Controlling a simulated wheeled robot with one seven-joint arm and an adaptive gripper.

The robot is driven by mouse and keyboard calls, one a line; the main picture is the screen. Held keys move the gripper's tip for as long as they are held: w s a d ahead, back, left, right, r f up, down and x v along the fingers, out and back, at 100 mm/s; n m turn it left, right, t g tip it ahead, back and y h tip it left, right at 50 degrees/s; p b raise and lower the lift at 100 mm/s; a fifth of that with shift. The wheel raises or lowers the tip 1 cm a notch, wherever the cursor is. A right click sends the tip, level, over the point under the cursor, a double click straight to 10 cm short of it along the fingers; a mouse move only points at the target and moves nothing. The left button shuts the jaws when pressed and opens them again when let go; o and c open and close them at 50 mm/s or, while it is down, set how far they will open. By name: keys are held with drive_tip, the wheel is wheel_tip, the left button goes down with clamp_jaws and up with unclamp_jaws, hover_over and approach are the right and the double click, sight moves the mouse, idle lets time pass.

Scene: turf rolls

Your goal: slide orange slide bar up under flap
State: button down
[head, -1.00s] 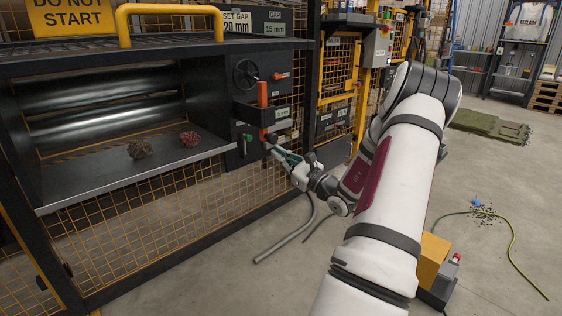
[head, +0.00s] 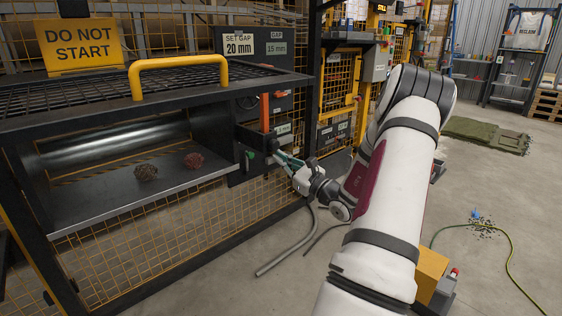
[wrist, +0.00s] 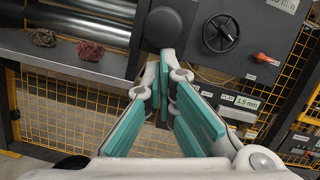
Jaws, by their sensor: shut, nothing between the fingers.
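The orange slide bar (head: 265,112) stands upright in a black bracket (head: 252,136) at the right end of the machine opening in the head view. Its lower part is hidden in or behind the bracket. My gripper (head: 274,156) is just below and right of the bracket; whether it touches is unclear. In the wrist view its teal fingers (wrist: 166,82) are shut and empty, close to a dark rounded part (wrist: 163,28). The orange slide bar cannot be made out in the wrist view. I cannot clearly identify a flap.
Two small clumps, one brown (head: 146,172) and one red (head: 194,160), lie on the metal shelf (head: 115,207). A black handwheel (wrist: 220,33) and an orange switch (wrist: 264,58) are on the panel right of my fingers. A yellow handle (head: 190,64) stands above the machine.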

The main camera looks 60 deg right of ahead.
wheel_tip(320, 180, up, 4)
drive_tip(key=p, duration=0.3)
drive_tip(key=shift+r, duration=0.15)
approach(279, 145)
wheel_tip(279, 145, down, 4)
drive_tip(key=shift+s+d+f, duration=0.2)
drive_tip(key=shift+s+d, duration=0.15)
drive_tip(key=shift+s, duration=0.25)
idle(0.5)
